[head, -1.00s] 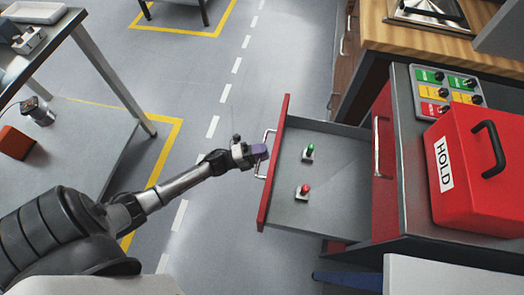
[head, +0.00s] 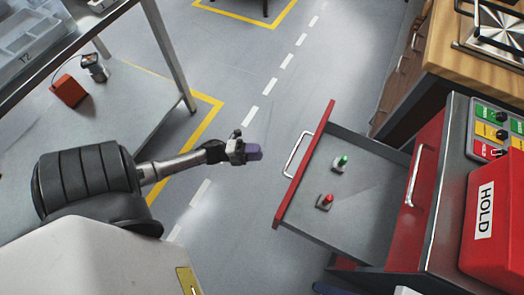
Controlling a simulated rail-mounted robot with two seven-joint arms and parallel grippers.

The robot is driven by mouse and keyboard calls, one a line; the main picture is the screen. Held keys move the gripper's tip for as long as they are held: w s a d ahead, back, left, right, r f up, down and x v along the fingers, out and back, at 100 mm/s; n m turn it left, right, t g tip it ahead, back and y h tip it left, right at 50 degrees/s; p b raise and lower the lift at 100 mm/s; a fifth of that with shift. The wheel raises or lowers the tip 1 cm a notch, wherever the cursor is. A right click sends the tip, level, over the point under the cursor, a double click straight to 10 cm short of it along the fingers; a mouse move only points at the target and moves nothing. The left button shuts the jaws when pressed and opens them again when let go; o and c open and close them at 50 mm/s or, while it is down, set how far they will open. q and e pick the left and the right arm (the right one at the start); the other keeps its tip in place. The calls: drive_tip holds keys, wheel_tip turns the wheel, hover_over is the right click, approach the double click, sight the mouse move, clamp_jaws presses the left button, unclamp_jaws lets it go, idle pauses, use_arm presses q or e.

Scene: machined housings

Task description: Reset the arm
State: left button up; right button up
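My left gripper (head: 254,152) shows in the head view, left of the open red drawer (head: 306,165) and apart from its handle (head: 297,154). Its purple-grey fingertips look small and close together, and I cannot tell whether they are open or shut. My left arm (head: 180,165) reaches in from the left over the floor. My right gripper is not in view. Inside the drawer lie a part with a green knob (head: 341,162) and a part with a red knob (head: 325,202).
A red HOLD box (head: 493,228) and a button panel (head: 494,130) sit on the cabinet at right. A grey table (head: 100,145) with a red block (head: 69,90) stands at left. Open floor (head: 270,75) lies between.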

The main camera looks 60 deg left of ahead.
sight(295, 151)
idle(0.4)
use_arm(q)
drive_tip(key=x, duration=1.3)
drive_tip(key=shift+w+d, duration=0.15)
drive_tip(key=shift+w, duration=0.2)
drive_tip(key=v, duration=1.2)
drive_tip(key=shift+s, duration=0.15)
drive_tip(key=shift+s, duration=0.15)
